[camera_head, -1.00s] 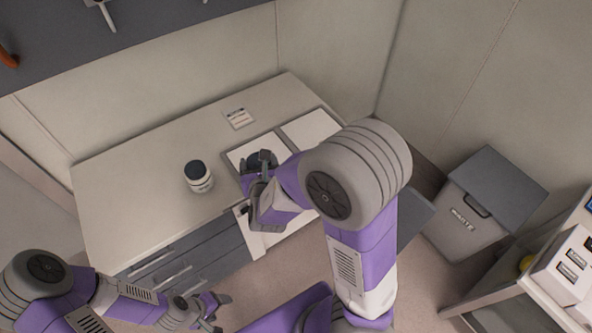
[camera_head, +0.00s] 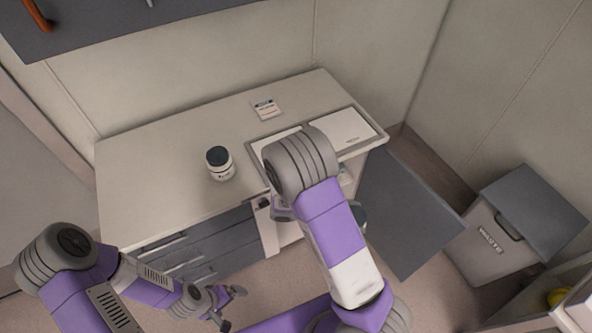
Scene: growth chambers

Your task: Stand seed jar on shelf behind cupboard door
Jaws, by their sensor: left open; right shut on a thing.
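The cupboard door (camera_head: 408,214) is a dark grey panel standing open at the right end of the counter unit. The cupboard opening with a pale shelf edge (camera_head: 345,178) shows only in part beside my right arm. My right gripper (camera_head: 282,211) is low at the cupboard front, mostly hidden behind its own arm. It is shut on a dark-lidded jar, which the arm hides. A small dark round thing (camera_head: 358,213) peeks out right of the arm; I cannot tell what it is. My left gripper (camera_head: 229,306) is open and empty, low in front of the drawers.
A white jar with a dark lid (camera_head: 220,164) stands upright on the counter (camera_head: 155,165). A label card (camera_head: 265,109) and pale panels (camera_head: 345,127) lie behind and right of it. A waste bin (camera_head: 500,240) stands at the right. Grey drawers (camera_head: 195,250) are below the counter.

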